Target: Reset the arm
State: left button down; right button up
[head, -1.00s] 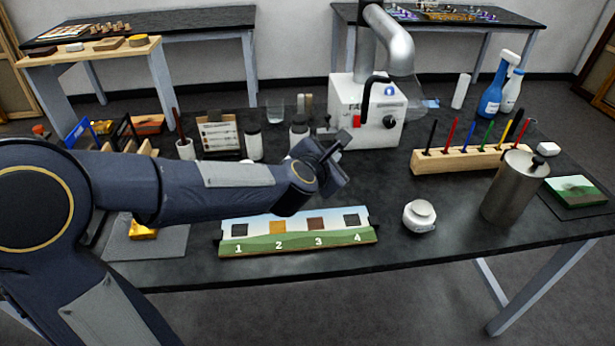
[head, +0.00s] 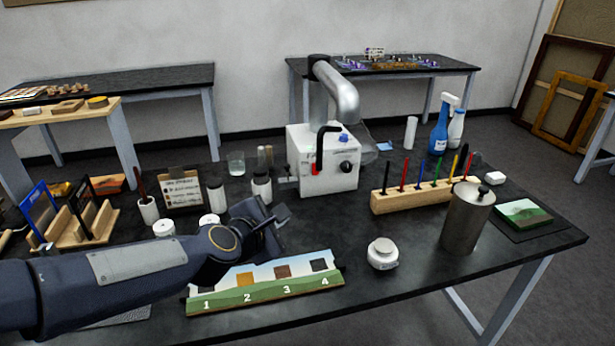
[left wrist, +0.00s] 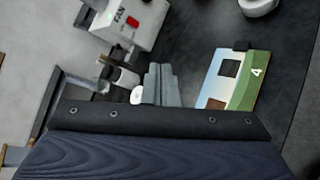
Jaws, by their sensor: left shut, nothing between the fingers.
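My left arm reaches in from the left in the head view. My left gripper (head: 277,222) is above the black table, just behind the numbered strip. It is shut and empty. In the left wrist view its fingers (left wrist: 160,82) are together. The numbered strip (head: 262,291), painted with sky and green hills, lies near the table's front edge with its squares above the numbers 1 to 4. Its end with the 4 also shows in the left wrist view (left wrist: 240,80). My right gripper is not in view.
A white fan box (head: 322,170) with a metal duct stands at the back. A wooden marker block (head: 400,200), a metal canister (head: 466,218) and a white jar (head: 382,255) stand to the right. Jars and a wooden rack (head: 90,225) are at the left. Bare tabletop lies between strip and jar.

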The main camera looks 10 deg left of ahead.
pick_arm(q)
jog(key=s+a+f+m+g, duration=0.1)
jog(key=s+f+m+g, duration=0.1)
jog(key=s+m, duration=0.5)
jog(key=s+a+f+m+g+p, duration=0.1)
jog(key=s+a+f+m+g, duration=0.1)
jog(key=s+m, duration=0.5)
jog(key=s+a+f+m+g, duration=0.2)
jog(key=s+m, duration=0.5)
jog(key=s, duration=0.6)
jog(key=shift+f+g+h, duration=0.3)
jog(key=shift+f+g, duration=0.2)
jog(key=shift+g, duration=0.2)
